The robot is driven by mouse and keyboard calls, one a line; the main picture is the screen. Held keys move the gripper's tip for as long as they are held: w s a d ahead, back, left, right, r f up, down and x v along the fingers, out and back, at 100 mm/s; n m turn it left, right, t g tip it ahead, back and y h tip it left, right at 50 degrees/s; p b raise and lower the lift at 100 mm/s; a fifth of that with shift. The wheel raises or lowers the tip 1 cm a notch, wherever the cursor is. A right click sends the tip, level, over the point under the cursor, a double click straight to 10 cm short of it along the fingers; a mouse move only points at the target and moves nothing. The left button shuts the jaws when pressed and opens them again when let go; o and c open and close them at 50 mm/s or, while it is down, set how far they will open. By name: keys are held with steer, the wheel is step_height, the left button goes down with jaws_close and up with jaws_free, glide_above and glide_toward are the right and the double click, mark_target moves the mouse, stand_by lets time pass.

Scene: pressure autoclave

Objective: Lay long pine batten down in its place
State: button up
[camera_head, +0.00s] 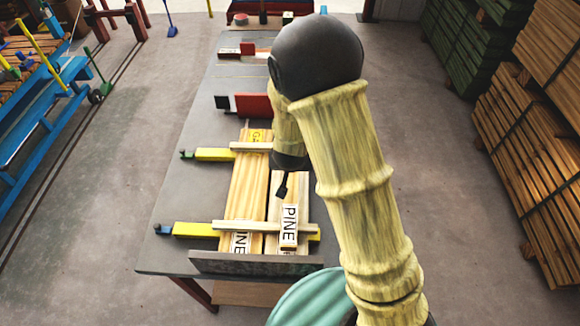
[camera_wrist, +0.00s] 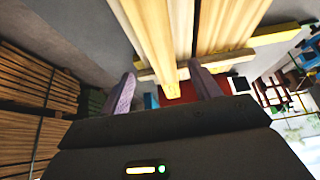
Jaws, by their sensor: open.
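A pale wood batten with a PINE label (camera_head: 289,225) lies lengthwise at the right of the boards on the table, its near end by the front crossbar. A wider pine board (camera_head: 245,190) lies to its left. My gripper (camera_head: 282,187) is low over the right-hand batten; my arm hides most of it. In the wrist view my gripper (camera_wrist: 163,72) has its fingers apart, with a batten (camera_wrist: 158,35) running between them and no clear contact. Another board (camera_wrist: 228,25) lies beside it. Whether the batten rests fully flat cannot be told.
Yellow-ended clamp bars (camera_head: 205,155) (camera_head: 195,229) cross the boards on the grey table (camera_head: 185,120). A dark front stop (camera_head: 255,262) edges the near side. A red block (camera_head: 255,105) stands behind. Lumber stacks (camera_head: 520,140) are at right, a blue rack (camera_head: 40,115) at left.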

steer(key=p+v, duration=0.1)
steer(key=v, duration=0.5)
steer(key=shift+s+r, duration=0.2)
stand_by(0.4)
steer(key=s+d+r+g, duration=0.1)
steer(key=s+d+r, duration=0.3)
steer(key=s+d, duration=0.2)
steer(key=s+d+r+g, duration=0.2)
steer(key=s+d+r, duration=0.2)
steer(key=d, duration=0.5)
steer(key=s, duration=0.2)
steer(key=shift+s+r, duration=0.2)
steer(key=shift+s, duration=0.15)
steer(key=shift+d, duration=0.1)
